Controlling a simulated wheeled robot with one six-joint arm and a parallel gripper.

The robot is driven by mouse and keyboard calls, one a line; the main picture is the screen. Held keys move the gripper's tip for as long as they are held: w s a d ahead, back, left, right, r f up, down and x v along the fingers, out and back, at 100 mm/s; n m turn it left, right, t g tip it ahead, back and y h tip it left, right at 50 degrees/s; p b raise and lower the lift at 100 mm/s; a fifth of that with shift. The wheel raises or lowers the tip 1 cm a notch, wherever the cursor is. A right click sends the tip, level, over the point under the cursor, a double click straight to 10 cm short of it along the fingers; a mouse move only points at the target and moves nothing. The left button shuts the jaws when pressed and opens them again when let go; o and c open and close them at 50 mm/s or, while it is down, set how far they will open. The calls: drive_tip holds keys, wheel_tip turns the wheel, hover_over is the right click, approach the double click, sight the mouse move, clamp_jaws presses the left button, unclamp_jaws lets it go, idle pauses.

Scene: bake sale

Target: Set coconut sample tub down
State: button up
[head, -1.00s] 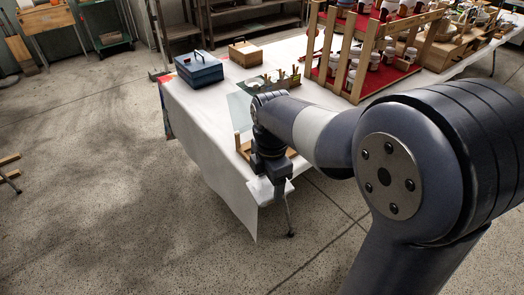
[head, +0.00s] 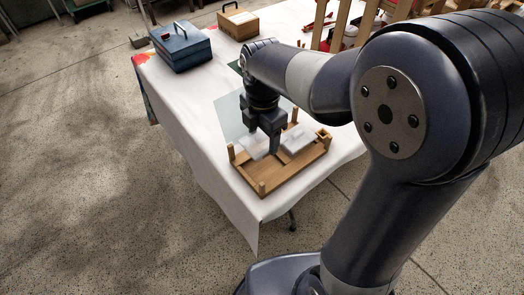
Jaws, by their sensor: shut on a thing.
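My gripper (head: 264,139) points down over a wooden tray (head: 270,186) with short corner posts, near the table's front corner. It is shut on a pale, clear-looking tub (head: 252,148), low at the tray's left part. I cannot tell if the tub touches the tray floor. A second pale tub (head: 297,138) sits in the tray to the right of my gripper. No label can be read on either tub, so I cannot tell from looks which is coconut. My fingers hide part of the held tub.
A grey-green translucent sheet (head: 229,119) lies on the white-covered table (head: 190,112) behind the tray. A blue metal box (head: 181,48) and a wooden box (head: 238,22) stand at the back left. A wooden rack (head: 341,22) stands farther back. The table's left strip is clear.

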wheel_tip(320, 180, down, 8)
drive_tip(key=shift+f+b, duration=0.1)
drive_tip(key=shift+b, duration=0.5)
drive_tip(key=o, duration=1)
drive_tip(key=shift+f, duration=0.1)
wheel_tip(320, 180, up, 12)
drive_tip(key=shift+s+r+p, duration=0.1)
drive_tip(key=shift+r+p, duration=0.1)
drive_tip(key=shift+p, duration=0.9)
